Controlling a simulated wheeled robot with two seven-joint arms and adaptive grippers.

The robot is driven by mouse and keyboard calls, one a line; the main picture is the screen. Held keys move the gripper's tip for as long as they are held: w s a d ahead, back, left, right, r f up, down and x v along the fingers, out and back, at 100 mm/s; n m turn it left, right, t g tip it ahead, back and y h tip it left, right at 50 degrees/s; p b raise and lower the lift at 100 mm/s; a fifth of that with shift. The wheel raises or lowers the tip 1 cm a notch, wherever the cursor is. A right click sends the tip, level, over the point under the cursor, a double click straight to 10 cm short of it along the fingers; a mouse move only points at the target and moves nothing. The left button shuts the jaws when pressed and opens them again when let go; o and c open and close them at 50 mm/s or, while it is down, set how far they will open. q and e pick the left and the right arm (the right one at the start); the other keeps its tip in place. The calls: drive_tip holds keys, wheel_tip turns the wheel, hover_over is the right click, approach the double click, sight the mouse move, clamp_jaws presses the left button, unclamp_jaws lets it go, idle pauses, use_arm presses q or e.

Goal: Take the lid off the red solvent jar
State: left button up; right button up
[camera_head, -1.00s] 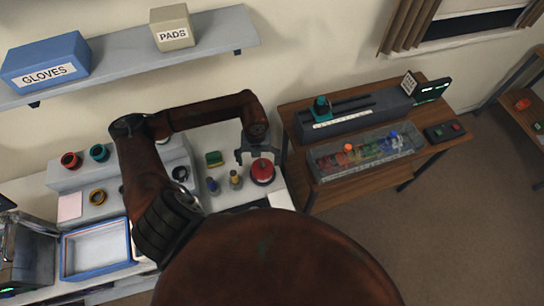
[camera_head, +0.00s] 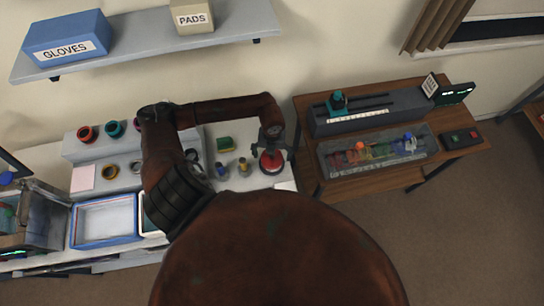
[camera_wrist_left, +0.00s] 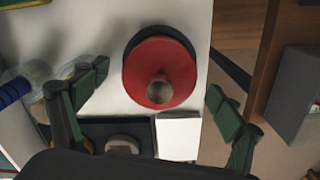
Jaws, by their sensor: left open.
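The red solvent jar (camera_head: 271,163) stands on the white bench near its right end. In the left wrist view its round red lid (camera_wrist_left: 160,75) with a grey-brown knob on top fills the middle, seen from above. The lid sits on the jar. My left gripper (camera_head: 272,150) is over the jar in the head view. In the left wrist view its two green-padded fingers (camera_wrist_left: 158,95) are spread wide, one on each side of the lid and apart from it. My right gripper is not in view.
Small bottles (camera_head: 243,166) and a green sponge (camera_head: 224,143) stand left of the jar. A blue-rimmed tray (camera_head: 104,221) lies farther left. A wooden table (camera_head: 350,183) with a clear bin of coloured pieces stands right, across a gap. A shelf (camera_head: 150,42) hangs above.

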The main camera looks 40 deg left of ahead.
use_arm(q)
drive_tip(key=c, duration=1.2)
drive_tip(key=shift+r, duration=0.15)
